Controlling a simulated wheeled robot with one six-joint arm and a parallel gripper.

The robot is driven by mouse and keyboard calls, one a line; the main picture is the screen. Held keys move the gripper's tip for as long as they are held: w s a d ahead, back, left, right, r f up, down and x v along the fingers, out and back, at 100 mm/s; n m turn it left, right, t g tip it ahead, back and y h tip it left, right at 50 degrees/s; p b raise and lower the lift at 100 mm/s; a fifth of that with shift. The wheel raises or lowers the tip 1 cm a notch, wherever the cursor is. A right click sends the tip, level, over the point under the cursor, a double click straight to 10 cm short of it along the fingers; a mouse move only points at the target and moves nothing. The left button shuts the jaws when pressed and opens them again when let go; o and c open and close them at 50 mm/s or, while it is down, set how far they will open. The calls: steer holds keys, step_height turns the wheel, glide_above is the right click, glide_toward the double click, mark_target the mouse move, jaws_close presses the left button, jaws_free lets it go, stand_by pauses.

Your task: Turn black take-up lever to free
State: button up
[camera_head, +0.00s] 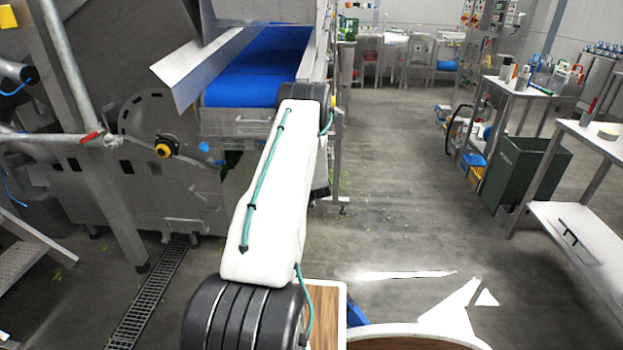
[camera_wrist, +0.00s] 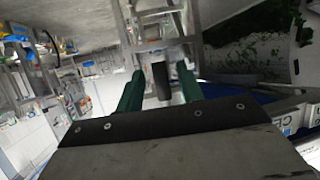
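In the wrist view a black upright bar (camera_wrist: 161,82), which looks like the take-up lever, stands between the fingers of my gripper (camera_wrist: 160,72). The two green fingers are apart, with a visible gap on each side of the bar. I cannot tell how deep the bar sits between them. A grey metal frame shows behind the bar. In the head view my white arm reaches forward to the end of the blue-belt conveyor (camera_head: 255,68) and hides my gripper and the lever.
A grey machine with a yellow-and-black knob (camera_head: 163,149) stands at the left. A floor drain grate (camera_head: 150,297) runs below it. A green bin (camera_head: 527,168) and a white-topped table (camera_head: 595,135) stand at the right. The floor between is mostly clear.

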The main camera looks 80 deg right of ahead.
steer(key=v, duration=0.5)
steer(key=shift+a, duration=0.1)
stand_by(0.4)
